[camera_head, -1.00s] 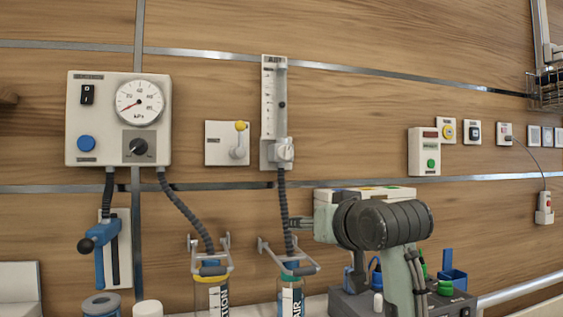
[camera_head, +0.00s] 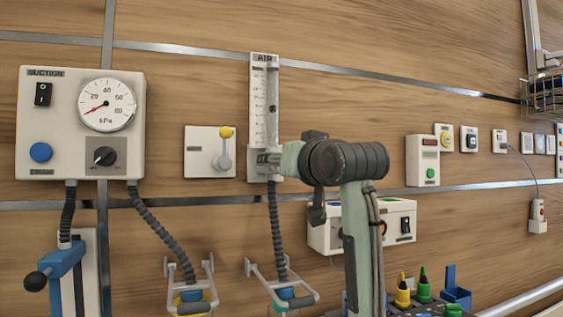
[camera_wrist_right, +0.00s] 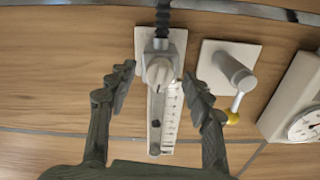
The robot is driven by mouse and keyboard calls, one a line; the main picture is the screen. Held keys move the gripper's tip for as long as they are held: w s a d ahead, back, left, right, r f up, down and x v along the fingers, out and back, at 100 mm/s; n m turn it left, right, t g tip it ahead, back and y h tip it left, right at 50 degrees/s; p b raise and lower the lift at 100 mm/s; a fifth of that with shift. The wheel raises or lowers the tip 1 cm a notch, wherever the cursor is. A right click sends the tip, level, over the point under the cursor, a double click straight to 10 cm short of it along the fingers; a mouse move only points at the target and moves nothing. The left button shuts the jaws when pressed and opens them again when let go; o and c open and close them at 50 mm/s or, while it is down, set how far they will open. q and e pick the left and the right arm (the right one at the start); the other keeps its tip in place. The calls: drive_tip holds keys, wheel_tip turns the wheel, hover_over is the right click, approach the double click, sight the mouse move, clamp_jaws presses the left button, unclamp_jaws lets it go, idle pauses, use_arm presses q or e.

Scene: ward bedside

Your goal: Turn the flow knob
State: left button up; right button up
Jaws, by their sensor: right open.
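The flow knob (camera_wrist_right: 158,71) is a pale grey knob at the base of the white AIR flowmeter (camera_head: 260,100), which is fixed to the wall. In the right wrist view the flowmeter (camera_wrist_right: 171,112) appears upside down. My right gripper (camera_wrist_right: 160,77) is open, with one dark finger on each side of the knob and visible gaps between. In the head view my right gripper (camera_head: 266,160) is at the flowmeter's lower end and largely hides the knob. My left gripper is in neither view.
Left of the flowmeter are a white plate with a yellow-tipped lever (camera_head: 226,135) and the suction regulator (camera_head: 70,115). A grey hose (camera_head: 274,215) hangs below the flowmeter. A white box (camera_head: 400,225) and several coloured items lie behind and below my right arm.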

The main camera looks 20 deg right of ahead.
drive_tip(key=shift+w, duration=0.1)
drive_tip(key=c, duration=1.2)
drive_tip(key=shift+o, duration=0.2)
drive_tip(key=shift+m, duration=1.2)
drive_tip(key=o, duration=1.2)
drive_tip(key=shift+c, duration=0.2)
